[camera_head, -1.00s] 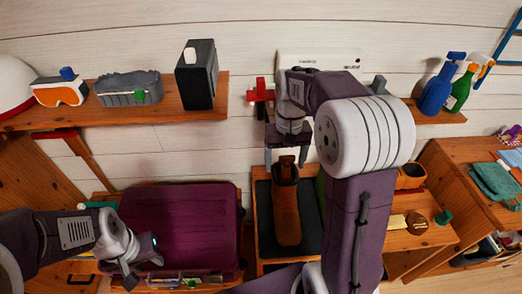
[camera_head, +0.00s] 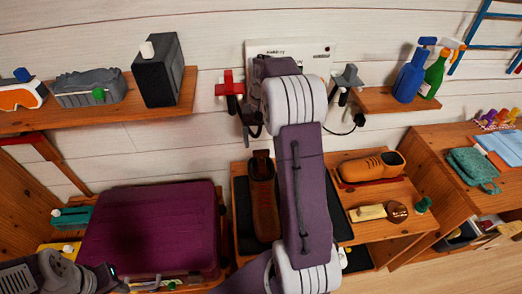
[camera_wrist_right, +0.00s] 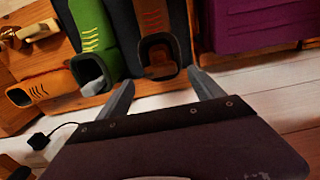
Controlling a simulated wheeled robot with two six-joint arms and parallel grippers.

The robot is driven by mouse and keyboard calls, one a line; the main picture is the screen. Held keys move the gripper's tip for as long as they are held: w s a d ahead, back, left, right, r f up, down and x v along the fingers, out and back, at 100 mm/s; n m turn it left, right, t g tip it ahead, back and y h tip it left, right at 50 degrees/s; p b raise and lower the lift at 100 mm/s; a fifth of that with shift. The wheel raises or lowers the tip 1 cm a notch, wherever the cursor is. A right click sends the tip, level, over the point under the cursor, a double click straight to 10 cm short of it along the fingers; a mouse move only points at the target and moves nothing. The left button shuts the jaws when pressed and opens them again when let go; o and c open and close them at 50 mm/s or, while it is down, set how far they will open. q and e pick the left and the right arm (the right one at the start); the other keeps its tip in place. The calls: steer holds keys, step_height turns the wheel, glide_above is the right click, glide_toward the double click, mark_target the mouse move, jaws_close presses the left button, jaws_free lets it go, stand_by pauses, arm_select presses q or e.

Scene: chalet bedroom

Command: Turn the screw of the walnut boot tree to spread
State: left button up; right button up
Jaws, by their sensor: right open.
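A brown boot (camera_head: 263,205) stands on a dark mat (camera_head: 240,212); its open top also shows in the right wrist view (camera_wrist_right: 157,40). I cannot clearly make out the walnut boot tree or its screw. A green boot (camera_wrist_right: 92,35) stands beside the brown one in the right wrist view, with something grey at its opening. My right gripper (camera_wrist_right: 160,78) is open and empty, its fingertips near the brown boot's top. In the head view the right gripper (camera_head: 250,124) is small and dark before the wall. My left gripper (camera_head: 108,278) is low at the left, its jaws unclear.
A purple suitcase (camera_head: 150,228) lies left of the boots. An orange shoe (camera_head: 372,167) and a brush-like tool (camera_head: 378,212) lie on the shelf at the right. A wall shelf (camera_head: 125,112) is above left; red (camera_head: 229,85) and grey (camera_head: 347,77) wall fittings flank my arm.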

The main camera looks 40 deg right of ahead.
mark_target(261, 151)
step_height(261, 151, down, 5)
steer(key=shift+r, duration=0.15)
steer(key=c, duration=1.4)
steer(key=shift+r+m+p, duration=0.25)
steer(key=shift+m+p, duration=1.05)
steer(key=shift+m, duration=0.2)
steer(key=shift+m+p, duration=0.7)
steer(key=shift+m, duration=0.2)
steer(key=shift+f+m, duration=0.1)
steer(key=shift+m, duration=0.3)
steer(key=shift+f, duration=0.1)
